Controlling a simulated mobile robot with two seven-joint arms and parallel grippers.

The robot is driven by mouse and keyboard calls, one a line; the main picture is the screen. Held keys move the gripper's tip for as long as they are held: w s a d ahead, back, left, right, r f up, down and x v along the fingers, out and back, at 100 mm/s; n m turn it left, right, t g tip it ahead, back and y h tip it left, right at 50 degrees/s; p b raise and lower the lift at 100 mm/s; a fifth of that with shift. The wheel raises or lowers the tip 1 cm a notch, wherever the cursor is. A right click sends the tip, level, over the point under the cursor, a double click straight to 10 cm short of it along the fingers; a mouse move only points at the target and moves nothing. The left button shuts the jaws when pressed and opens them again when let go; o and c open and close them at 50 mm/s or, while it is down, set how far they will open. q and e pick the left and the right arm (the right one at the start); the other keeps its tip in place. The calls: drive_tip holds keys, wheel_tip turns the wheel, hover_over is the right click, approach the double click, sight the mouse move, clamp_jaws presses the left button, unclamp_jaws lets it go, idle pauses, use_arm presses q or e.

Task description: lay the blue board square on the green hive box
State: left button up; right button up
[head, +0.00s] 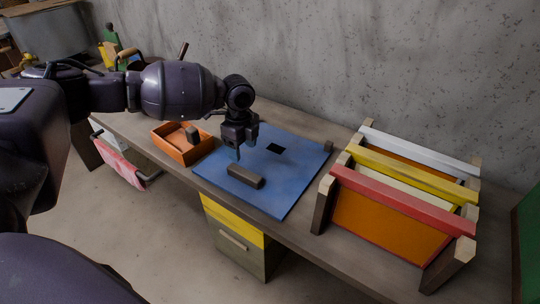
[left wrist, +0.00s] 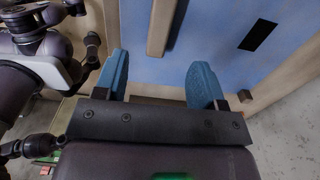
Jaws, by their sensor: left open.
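The blue board (head: 285,185) lies flat on the wooden bench, close to its front edge. It has a dark slot (head: 275,148) and a brown wooden grip bar (head: 245,176) near its left front side. My left gripper (head: 238,154) is over the board, behind the grip bar. In the left wrist view its blue fingers are apart (left wrist: 160,75) with nothing between them; the grip bar (left wrist: 162,25) shows beyond the tips, as does the board (left wrist: 215,45). A green surface (head: 527,245) is cut off at the right edge; I cannot tell whether it is the hive box. My right gripper is out of view.
An orange tray (head: 176,154) with a dark block stands left of the board. A rack with red, yellow and white topped frames (head: 400,203) stands to its right. A concrete wall closes the back.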

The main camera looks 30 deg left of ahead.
use_arm(q)
drive_tip(key=b, duration=0.1)
hover_over(244, 172)
drive_tip(key=f, duration=0.4)
drive_tip(key=shift+s+f, duration=0.2)
drive_tip(key=shift+f, duration=0.75)
drive_tip(key=f, duration=0.1)
drive_tip(key=f+b, duration=0.1)
drive_tip(key=f, duration=0.2)
drive_tip(key=shift+w+f, duration=0.15)
drive_tip(key=shift+w, duration=0.1)
drive_tip(key=shift+f, duration=0.2)
drive_tip(key=shift+r, duration=0.15)
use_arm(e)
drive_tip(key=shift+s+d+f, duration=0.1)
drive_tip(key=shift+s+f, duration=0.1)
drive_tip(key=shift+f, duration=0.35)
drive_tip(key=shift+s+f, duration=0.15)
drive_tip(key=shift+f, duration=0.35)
use_arm(q)
clamp_jaws()
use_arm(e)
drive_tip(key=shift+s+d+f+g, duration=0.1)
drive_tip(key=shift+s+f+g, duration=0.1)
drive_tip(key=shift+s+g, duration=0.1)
